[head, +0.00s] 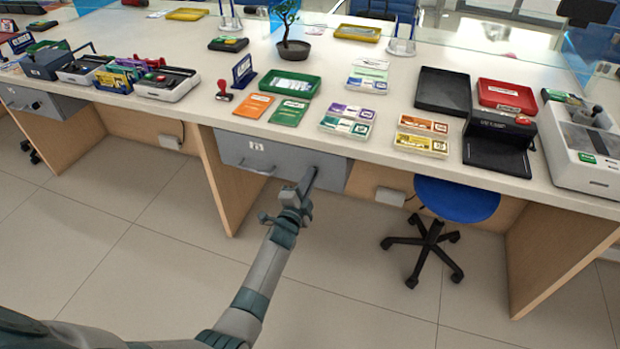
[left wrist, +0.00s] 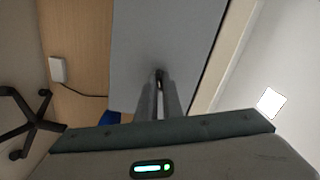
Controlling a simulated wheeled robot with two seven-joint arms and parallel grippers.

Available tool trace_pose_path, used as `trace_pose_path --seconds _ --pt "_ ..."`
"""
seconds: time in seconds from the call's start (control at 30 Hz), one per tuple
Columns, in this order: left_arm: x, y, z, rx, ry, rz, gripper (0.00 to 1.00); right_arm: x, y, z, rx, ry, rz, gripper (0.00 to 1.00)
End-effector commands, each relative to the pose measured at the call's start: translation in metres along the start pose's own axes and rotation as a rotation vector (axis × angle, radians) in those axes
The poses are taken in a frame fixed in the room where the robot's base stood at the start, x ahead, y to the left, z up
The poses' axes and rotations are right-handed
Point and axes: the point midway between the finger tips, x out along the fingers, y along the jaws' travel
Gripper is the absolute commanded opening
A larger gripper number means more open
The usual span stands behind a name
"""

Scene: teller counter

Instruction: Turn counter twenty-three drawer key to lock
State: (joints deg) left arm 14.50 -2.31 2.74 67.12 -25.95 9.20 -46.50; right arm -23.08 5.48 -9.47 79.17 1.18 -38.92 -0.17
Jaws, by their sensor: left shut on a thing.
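A grey drawer (head: 235,152) with a bar handle and a small white label hangs under the counter, and its front looks closed. My left gripper (head: 308,180) is at the right part of this drawer front. In the left wrist view, the two fingers of my left gripper (left wrist: 159,100) are shut on a small dark key (left wrist: 158,76) at the grey drawer face (left wrist: 140,40). The fingers hide most of the key, and its turn angle cannot be told. My right gripper is not in view.
The white counter top (head: 330,75) carries trays, cards, a plant and devices. A blue stool (head: 457,200) stands to the right of the drawer. A wooden panel (head: 222,180) stands below the drawer's left end. The tiled floor in front is clear.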

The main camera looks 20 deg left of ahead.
Motion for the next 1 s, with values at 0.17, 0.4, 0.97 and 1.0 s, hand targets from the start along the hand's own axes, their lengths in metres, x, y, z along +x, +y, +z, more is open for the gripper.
trace_pose_path --seconds 0.17,0.4,0.97,1.0 --pt "-0.0003 0.0004 0.0005 -0.166 -0.001 0.002 0.00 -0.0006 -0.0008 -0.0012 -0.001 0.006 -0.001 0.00" --pt "-0.0003 0.0001 0.0004 -0.394 0.000 0.001 0.00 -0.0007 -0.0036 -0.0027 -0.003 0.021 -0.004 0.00" --pt "-0.0003 0.0007 0.0004 -0.921 -0.001 0.002 0.00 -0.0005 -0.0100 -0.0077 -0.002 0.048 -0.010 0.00" --pt "-0.0003 0.0007 0.0005 -0.955 -0.001 0.002 0.00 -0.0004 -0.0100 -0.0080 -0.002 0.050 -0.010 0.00"
